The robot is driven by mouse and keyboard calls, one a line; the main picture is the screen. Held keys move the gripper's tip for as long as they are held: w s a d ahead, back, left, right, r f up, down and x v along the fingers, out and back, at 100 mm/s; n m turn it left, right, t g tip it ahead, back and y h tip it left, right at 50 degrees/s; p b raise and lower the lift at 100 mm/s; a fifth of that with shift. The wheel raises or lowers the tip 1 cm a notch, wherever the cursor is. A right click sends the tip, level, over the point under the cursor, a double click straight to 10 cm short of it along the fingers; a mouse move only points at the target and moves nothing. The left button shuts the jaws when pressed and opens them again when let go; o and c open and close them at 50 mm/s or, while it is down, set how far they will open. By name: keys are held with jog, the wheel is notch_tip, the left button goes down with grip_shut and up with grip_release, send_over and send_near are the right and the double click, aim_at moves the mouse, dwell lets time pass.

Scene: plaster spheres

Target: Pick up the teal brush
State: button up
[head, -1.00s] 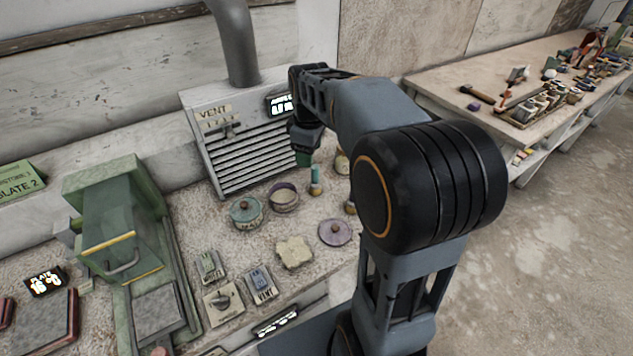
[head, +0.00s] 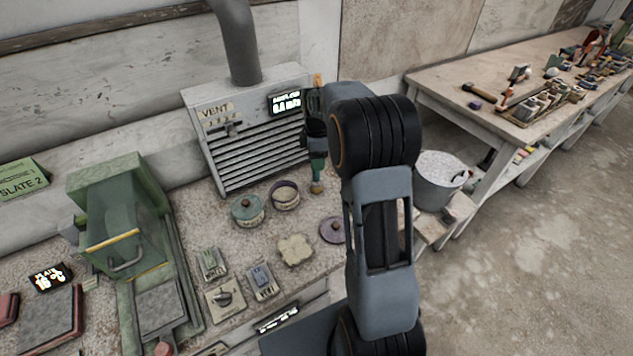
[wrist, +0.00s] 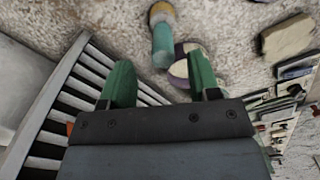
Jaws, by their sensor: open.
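The teal brush (wrist: 163,42) shows in the wrist view, with a teal handle and a yellowish band at its far end. It lies just beyond the open fingertips, roughly in line with the gap between them. My gripper (wrist: 162,78) has two green fingers spread apart with nothing between them. In the head view my gripper (head: 317,160) points down in front of the vent box, right above the brush. Only the brush's tan lower end (head: 317,188) shows clearly there; the fingers seem to cover the rest.
The slatted vent box (head: 250,140) stands close to the left of my gripper.

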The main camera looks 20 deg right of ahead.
aim_at(316, 178)
jog(key=shift+s+a+f+p, duration=0.15)
jog(key=shift+f+p, duration=0.3)
jog(key=shift+f, duration=2.2)
jog(key=shift+c, duration=0.5)
jog(key=c, duration=0.9)
